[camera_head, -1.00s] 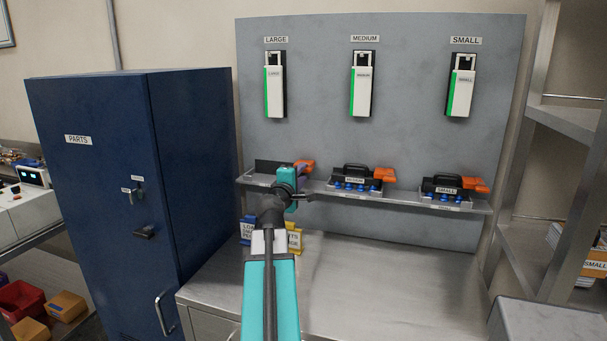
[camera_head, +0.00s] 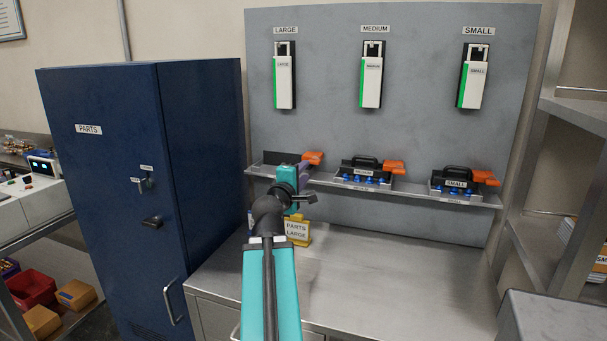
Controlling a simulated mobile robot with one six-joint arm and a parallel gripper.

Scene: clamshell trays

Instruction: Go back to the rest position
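My arm reaches up from the bottom centre in teal and dark grey. Its end, my gripper (camera_head: 306,199), is small and dark beside the teal wrist, in front of the left part of the wall shelf. Its fingers are too small to tell open from shut, and I cannot make out anything held in it. The arm hides part of the shelf's left slot and part of the bench behind it.
A steel bench (camera_head: 390,275) is mostly clear on the right. A shelf (camera_head: 420,192) holds black medium (camera_head: 361,168) and small (camera_head: 455,180) units with orange handles. A blue cabinet (camera_head: 110,200) stands left, steel racks (camera_head: 560,230) right.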

